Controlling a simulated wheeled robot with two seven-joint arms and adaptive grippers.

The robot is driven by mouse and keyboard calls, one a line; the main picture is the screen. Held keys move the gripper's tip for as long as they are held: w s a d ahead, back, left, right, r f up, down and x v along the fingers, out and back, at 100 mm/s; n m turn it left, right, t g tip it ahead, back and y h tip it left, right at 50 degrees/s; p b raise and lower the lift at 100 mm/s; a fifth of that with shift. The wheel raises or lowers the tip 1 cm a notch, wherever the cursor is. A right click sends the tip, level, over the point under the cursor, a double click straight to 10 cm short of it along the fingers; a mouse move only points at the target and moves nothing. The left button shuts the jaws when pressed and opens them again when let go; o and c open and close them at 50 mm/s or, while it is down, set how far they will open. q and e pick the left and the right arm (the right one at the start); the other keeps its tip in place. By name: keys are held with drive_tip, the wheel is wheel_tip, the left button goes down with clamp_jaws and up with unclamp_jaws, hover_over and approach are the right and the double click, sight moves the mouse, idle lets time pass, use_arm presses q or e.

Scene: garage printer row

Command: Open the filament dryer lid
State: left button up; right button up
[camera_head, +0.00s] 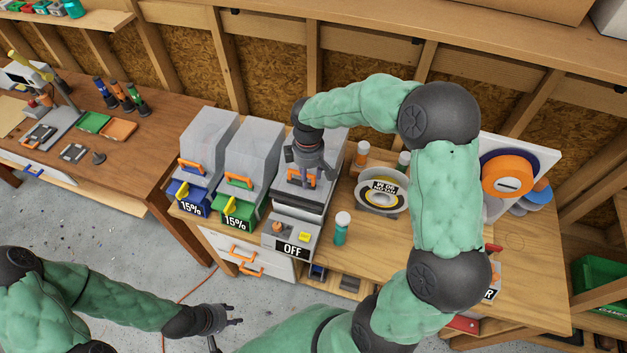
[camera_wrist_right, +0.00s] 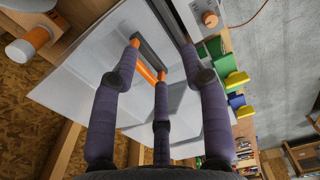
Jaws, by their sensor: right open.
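The grey filament dryer (camera_head: 291,232) with the OFF label is the rightmost of three dryers on the bench. Its pale lid (camera_head: 338,142) has an orange handle (camera_head: 312,181) at the front, which also shows in the right wrist view (camera_wrist_right: 153,66). My right gripper (camera_head: 304,178) is open at the handle, its fingers spread on either side of it in the right wrist view (camera_wrist_right: 148,62). I cannot tell whether they touch it. The gripper and wrist hide part of the lid. My left gripper (camera_head: 228,331) is open and empty, low over the floor.
A blue dryer (camera_head: 188,193) and a green dryer (camera_head: 238,207), both labelled 15%, stand close to the left. A filament spool (camera_head: 382,190) and a teal bottle (camera_head: 341,232) stand to the right. Drawers with orange handles (camera_head: 246,254) are below. My right arm hides some bench.

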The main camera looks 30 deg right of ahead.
drive_tip(key=shift+w+f, duration=0.15)
drive_tip(key=shift+w, duration=0.1)
drive_tip(key=shift+s, duration=0.25)
drive_tip(key=shift+c, duration=0.6)
drive_tip(key=shift+s+a, duration=0.1)
drive_tip(key=c, duration=0.5)
drive_tip(key=s+a+f+n+h, duration=0.1)
drive_tip(key=f, duration=0.1)
drive_tip(key=s+f+n+g+h, duration=0.1)
drive_tip(key=f, duration=0.1)
drive_tip(key=s+a+f+n+g+h+b, duration=0.1)
drive_tip(key=shift+s+a+f+n, duration=0.1)
drive_tip(key=shift+a+f+n, duration=0.2)
drive_tip(key=shift+a+f, duration=0.1)
clamp_jaws()
drive_tip(key=w+a+f+n+t+h+b, duration=0.2)
drive_tip(key=a+f+n+t+h, duration=0.55)
drive_tip(key=a+n+t, duration=0.5)
drive_tip(key=w+d+f, duration=0.1)
drive_tip(key=d, duration=0.1)
drive_tip(key=w+d+f+n+g, duration=0.1)
drive_tip(key=w+d+f, duration=0.1)
drive_tip(key=d, duration=0.1)
drive_tip(key=w+d+f+n+g, duration=0.1)
drive_tip(key=w+d, duration=0.1)
drive_tip(key=d, duration=0.1)
drive_tip(key=shift+w+f+y, duration=0.2)
drive_tip(key=shift+f+y, duration=0.05)
drive_tip(key=shift+y, duration=0.1)
